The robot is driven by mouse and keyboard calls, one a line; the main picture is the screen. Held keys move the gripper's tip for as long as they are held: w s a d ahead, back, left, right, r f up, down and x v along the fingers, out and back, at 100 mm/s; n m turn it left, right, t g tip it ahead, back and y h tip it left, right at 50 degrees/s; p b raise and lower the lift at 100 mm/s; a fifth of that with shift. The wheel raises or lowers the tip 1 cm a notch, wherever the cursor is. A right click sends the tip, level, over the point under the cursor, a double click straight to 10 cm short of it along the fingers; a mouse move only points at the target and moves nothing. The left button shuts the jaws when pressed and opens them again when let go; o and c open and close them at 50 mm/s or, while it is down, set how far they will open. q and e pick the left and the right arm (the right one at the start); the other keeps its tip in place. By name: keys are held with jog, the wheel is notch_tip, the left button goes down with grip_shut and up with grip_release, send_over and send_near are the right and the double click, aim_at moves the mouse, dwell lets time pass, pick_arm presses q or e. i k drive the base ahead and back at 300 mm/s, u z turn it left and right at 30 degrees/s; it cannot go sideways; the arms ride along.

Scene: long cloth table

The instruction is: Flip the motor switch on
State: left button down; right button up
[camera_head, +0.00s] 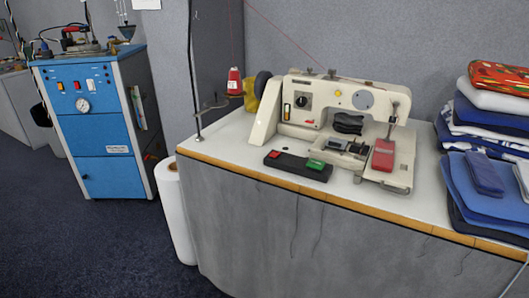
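A low black switch box (298,167) lies near the front edge of the table, in front of the sewing machine. It has a red button (275,154) at its left end and a green button (315,164) at its right end. Whether either button is pressed in cannot be told. The cream sewing machine (333,94) stands behind it, with a black dial on its left side and a red block (383,155) at its right. Neither of my grippers is in view.
The table (222,140) has a wooden front edge. Folded cloth (490,180) is stacked at the right. A thin pole with a red thread cone (234,82) stands at the left. A blue cabinet (100,135) and a white roll (175,210) stand on the floor to the left.

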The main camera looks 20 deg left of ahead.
aim_at(274, 154)
jog(key=i, duration=1)
